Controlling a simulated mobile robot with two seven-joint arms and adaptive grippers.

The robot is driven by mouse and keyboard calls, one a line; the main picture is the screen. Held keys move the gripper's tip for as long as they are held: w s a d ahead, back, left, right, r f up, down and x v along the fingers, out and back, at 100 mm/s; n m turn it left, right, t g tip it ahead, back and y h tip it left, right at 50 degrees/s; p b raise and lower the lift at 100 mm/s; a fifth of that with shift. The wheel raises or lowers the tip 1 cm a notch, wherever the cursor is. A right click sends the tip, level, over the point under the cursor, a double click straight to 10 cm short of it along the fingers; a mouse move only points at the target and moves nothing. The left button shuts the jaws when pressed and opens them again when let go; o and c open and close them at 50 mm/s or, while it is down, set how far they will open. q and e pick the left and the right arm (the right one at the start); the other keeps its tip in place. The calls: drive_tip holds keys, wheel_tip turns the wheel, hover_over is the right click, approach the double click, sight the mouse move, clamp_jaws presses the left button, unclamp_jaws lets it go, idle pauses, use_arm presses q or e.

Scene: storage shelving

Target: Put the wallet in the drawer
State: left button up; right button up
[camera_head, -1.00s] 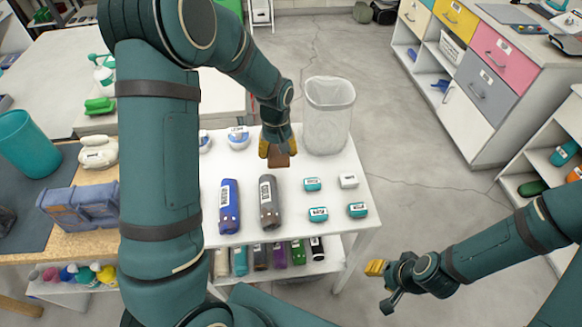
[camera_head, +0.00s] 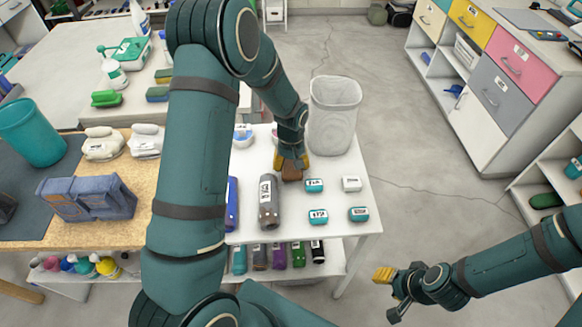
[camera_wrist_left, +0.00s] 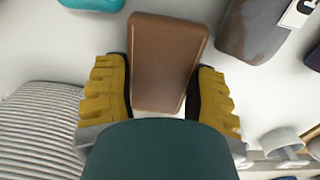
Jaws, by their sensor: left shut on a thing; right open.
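The brown wallet (camera_head: 291,174) is at the white table, near its far side in the head view. My left gripper (camera_head: 291,163) is shut on it, with yellow fingers on either side. In the left wrist view the wallet (camera_wrist_left: 166,60) lies between the two fingers (camera_wrist_left: 165,92); whether it touches the table is unclear. The cabinet at the upper right has a yellow drawer (camera_head: 471,17), a pink drawer (camera_head: 520,63) and a grey drawer (camera_head: 497,99), all closed. My right gripper (camera_head: 389,294) is open and empty above the floor, right of the table.
A clear bin (camera_head: 335,115) stands at the table's far right corner. Small teal boxes (camera_head: 318,216) and a grey bottle (camera_head: 269,203) are close to the wallet. Open floor (camera_head: 420,170) lies between the table and the cabinet. A shelf (camera_head: 530,190) is at the right edge.

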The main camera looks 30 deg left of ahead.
use_arm(q)
drive_tip(key=shift+f, duration=0.85)
drive_tip(key=o, duration=0.8)
drive_tip(key=shift+f, duration=0.1)
drive_tip(key=o, duration=0.3)
